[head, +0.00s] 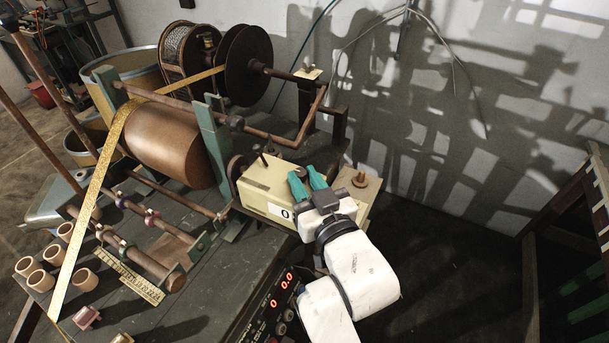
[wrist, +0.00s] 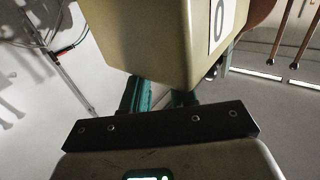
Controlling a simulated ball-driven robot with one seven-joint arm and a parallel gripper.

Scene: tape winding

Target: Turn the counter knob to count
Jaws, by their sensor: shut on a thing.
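The counter is a cream box (head: 262,186) on the right end of the bench, with a white label reading 0 (head: 280,211). The box also fills the top of the wrist view (wrist: 145,40), its 0 label (wrist: 221,22) at its right edge. My gripper (head: 306,178) has its two teal fingers against the right end of the box. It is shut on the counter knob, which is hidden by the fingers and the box. In the wrist view the fingers (wrist: 160,96) run out of sight behind the box.
A copper drum (head: 170,143) and a dark reel (head: 243,65) stand left of the counter, with yellow tape (head: 105,160) running down. A red-digit display unit (head: 277,302) sits below. A small turned wooden piece (head: 360,180) stands close right of the fingers. Several clay cups (head: 40,281) are far left.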

